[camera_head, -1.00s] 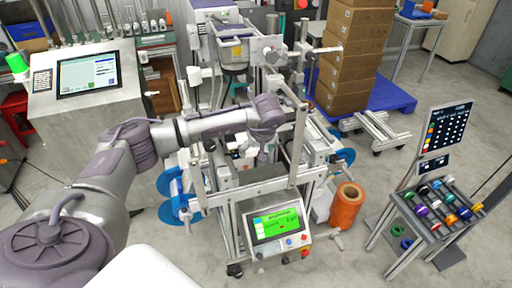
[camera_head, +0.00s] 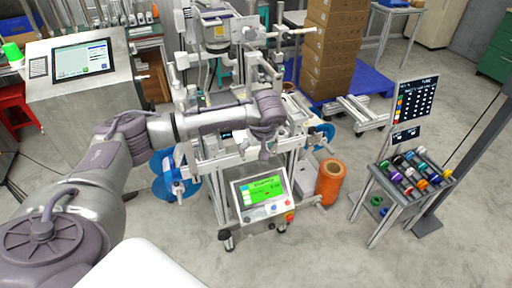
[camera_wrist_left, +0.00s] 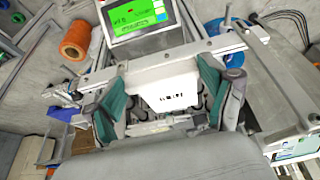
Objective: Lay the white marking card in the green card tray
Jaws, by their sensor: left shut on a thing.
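In the left wrist view, the white marking card (camera_wrist_left: 170,90), with small black marks on its face, sits between the two teal fingers of my left gripper (camera_wrist_left: 166,98). The gripper is shut on it. In the head view, my left gripper (camera_head: 264,150) hangs over the front part of the metal machine, and the card cannot be made out clearly there. I cannot pick out the green card tray in either view. My right gripper is not in view.
The machine's green-screen panel (camera_head: 264,191) stands in front of the gripper. An orange roll (camera_head: 329,182) stands right of it. A rack of coloured reels (camera_head: 412,175) is farther right. Cardboard boxes (camera_head: 332,50) are stacked behind. The front right floor is clear.

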